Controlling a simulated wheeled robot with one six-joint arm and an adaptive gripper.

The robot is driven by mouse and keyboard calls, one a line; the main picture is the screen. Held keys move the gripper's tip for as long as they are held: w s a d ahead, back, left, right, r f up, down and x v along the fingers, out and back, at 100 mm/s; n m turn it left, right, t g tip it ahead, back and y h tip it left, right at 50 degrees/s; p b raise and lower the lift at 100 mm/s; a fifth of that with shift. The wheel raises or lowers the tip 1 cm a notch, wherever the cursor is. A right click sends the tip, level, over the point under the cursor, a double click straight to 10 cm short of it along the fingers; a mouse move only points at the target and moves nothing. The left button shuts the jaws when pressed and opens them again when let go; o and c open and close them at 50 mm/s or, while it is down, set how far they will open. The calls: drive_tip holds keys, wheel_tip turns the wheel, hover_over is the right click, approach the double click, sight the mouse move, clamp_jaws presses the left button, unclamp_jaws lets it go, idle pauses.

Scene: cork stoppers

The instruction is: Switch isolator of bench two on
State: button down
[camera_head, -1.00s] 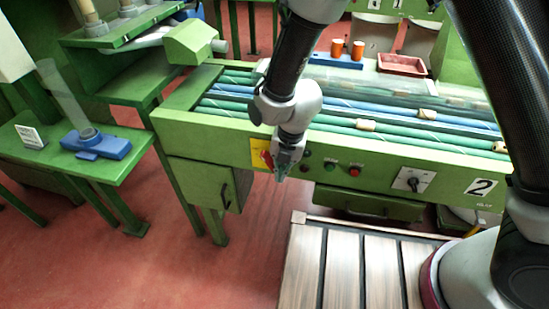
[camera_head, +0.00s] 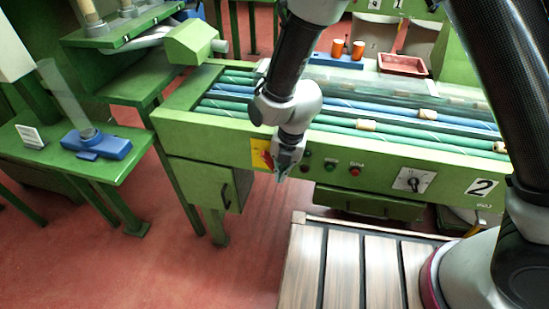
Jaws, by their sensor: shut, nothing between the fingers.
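Bench two (camera_head: 225,135) is a green machine bench with a "2" plate (camera_head: 481,187) on its front. A yellow plate (camera_head: 257,147) with a red handle (camera_head: 267,158), which looks like the isolator, sits at the left of the front panel. My gripper (camera_head: 283,176) is shut and empty, pointing down right in front of the plate's right side. It hides part of the handle, so I cannot tell the handle's exact angle or whether the gripper touches it.
A green button (camera_head: 330,164), a red button (camera_head: 355,170) and a black rotary knob on a white plate (camera_head: 413,181) lie to the right along the panel. A slatted wooden platform (camera_head: 340,270) is in front. A side table (camera_head: 110,165) stands left; red floor lies between.

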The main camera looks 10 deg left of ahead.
drive_tip(key=shift+a, duration=0.15)
idle(0.7)
drive_tip(key=shift+a+r, duration=0.35)
drive_tip(key=shift+a, duration=0.2)
